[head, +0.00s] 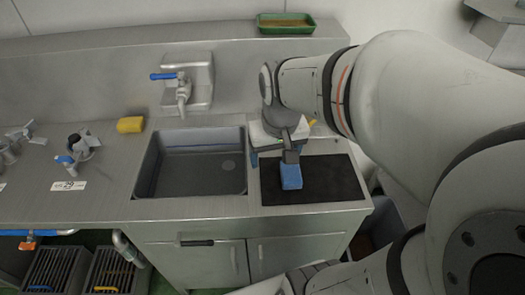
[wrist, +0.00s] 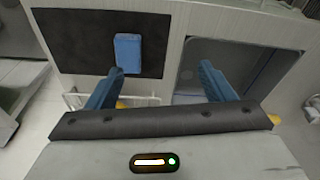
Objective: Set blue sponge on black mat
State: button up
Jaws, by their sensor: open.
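The blue sponge (head: 291,176) lies on the black mat (head: 335,180), toward the mat's left side, beside the sink. The wrist view also shows the blue sponge (wrist: 127,52) flat on the black mat (wrist: 70,45), with bare mat on both sides. My gripper (head: 276,158) is above the counter at the mat's left edge, behind the sponge in the head view. In the wrist view my gripper (wrist: 162,67) has its blue fingers wide apart with nothing between them. The sponge is apart from the grip, near the left finger's tip in that picture.
The sink basin (head: 190,165) is left of the mat, with a blue-handled tap (head: 180,85) behind it. A yellow sponge (head: 130,124) lies on the counter at left, near metal valve fittings (head: 78,148). A green tray (head: 286,24) stands on the back ledge.

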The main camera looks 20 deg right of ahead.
jog(key=shift+n+t, duration=0.5)
jog(key=shift+n, duration=0.1)
jog(key=s+a, duration=0.2)
jog(key=s, duration=0.1)
jog(key=s+a+r, duration=0.1)
jog(key=s, duration=0.1)
jog(key=shift+a, duration=0.1)
jog(key=shift+r, duration=0.1)
dwell(1.4)
